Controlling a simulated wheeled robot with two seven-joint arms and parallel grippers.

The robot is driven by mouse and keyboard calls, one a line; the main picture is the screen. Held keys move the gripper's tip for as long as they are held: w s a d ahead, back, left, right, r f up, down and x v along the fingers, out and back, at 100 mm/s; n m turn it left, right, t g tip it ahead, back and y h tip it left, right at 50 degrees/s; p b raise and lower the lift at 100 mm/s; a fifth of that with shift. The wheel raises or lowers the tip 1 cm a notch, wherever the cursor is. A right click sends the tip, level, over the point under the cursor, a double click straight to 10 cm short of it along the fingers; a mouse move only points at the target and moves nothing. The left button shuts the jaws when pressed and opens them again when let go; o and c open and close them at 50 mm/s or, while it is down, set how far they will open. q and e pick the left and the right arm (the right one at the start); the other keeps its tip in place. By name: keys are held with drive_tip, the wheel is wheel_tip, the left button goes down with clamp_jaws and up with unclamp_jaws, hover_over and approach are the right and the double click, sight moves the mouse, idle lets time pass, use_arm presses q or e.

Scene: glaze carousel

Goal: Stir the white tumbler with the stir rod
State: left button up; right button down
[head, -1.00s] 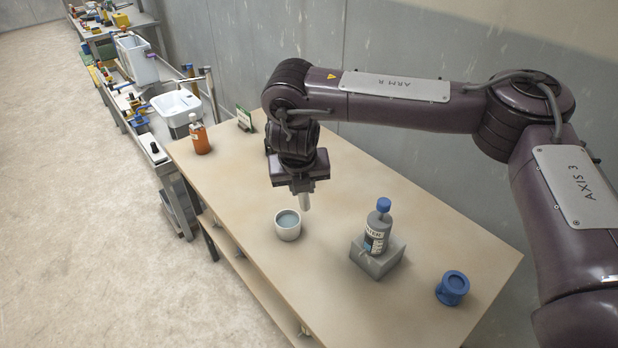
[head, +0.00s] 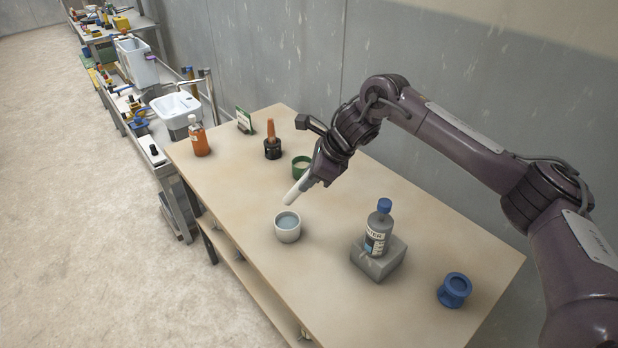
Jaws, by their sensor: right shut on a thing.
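The white tumbler (head: 287,230) stands upright near the middle of the table and holds a grey-blue liquid. My right gripper (head: 313,179) is shut on the stir rod (head: 295,194), a pale white stick. The rod is tilted, its lower end pointing down and to the left. That end shows a little above the far rim of the tumbler in the picture, outside the liquid. My left gripper is not in view.
A grey bottle with a blue cap (head: 378,228) stands on a grey block (head: 380,262). A blue cup-like piece (head: 454,290) is at the right. A green cup (head: 301,166), a black holder (head: 272,150) with an orange-brown piece and an orange bottle (head: 199,139) stand farther back.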

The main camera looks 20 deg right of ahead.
drive_tip(key=shift+f, duration=0.1)
wheel_tip(320, 180, down, 10)
drive_tip(key=b, duration=0.7)
drive_tip(key=shift+w+a+f, duration=0.15)
drive_tip(key=shift+w+a, duration=0.25)
idle(0.4)
drive_tip(key=shift+b, duration=2.1)
